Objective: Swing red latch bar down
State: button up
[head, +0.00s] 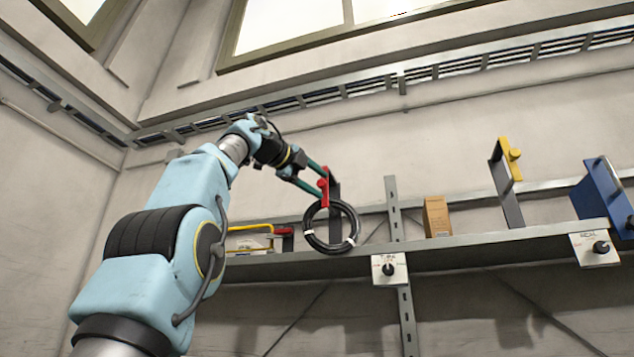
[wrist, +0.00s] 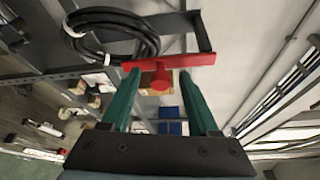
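The red latch bar (head: 325,190) sits by a dark upright bracket (head: 335,192) above the shelf and stands roughly upright in the head view. In the wrist view the red bar (wrist: 200,60) runs crosswise with a round red knob (wrist: 160,81) facing me. My gripper (head: 318,180) is at the bar, and its green fingers (wrist: 159,73) are open, one on each side of the knob with gaps. The fingertips are at or very near the bar; contact is unclear. A black cable coil (head: 309,228) hangs by the bracket, and it also shows in the wrist view (wrist: 110,17).
The shelf (head: 470,242) carries a cardboard box (head: 437,216), a yellow latch on a bracket (head: 508,190) and a blue panel (head: 603,192). A yellow-handled item (head: 252,228) lies left of the coil. Dial plates (head: 380,277) hang on the shelf's front edge. Air above the shelf is free.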

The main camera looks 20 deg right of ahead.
jog(key=shift+a, duration=0.1)
jog(key=b+v, duration=0.2)
jog(key=v, duration=0.8)
jog(key=shift+s+a+b, duration=0.25)
jog(key=shift+b, duration=0.1)
jog(key=shift+w, duration=0.1)
